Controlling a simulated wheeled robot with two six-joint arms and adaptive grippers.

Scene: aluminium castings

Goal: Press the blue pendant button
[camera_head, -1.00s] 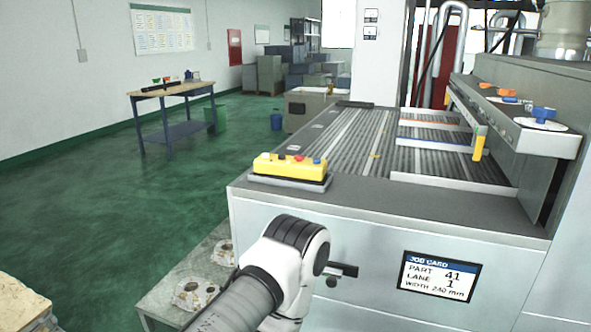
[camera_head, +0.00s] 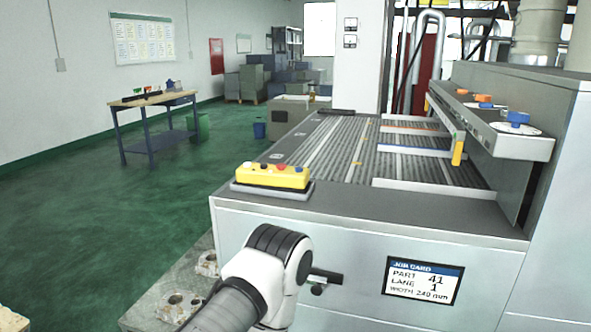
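A yellow pendant (camera_head: 272,177) lies on a grey base at the near left corner of the machine's top. Several small coloured buttons stand on its upper face.
The grey machine (camera_head: 365,230) has a slatted bed with lanes and a job card (camera_head: 424,281). A blue knob (camera_head: 516,118) sits on its right rail. A dark part (camera_head: 327,276) shows beside my arm. A workbench (camera_head: 152,102) stands far left; green floor is clear between.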

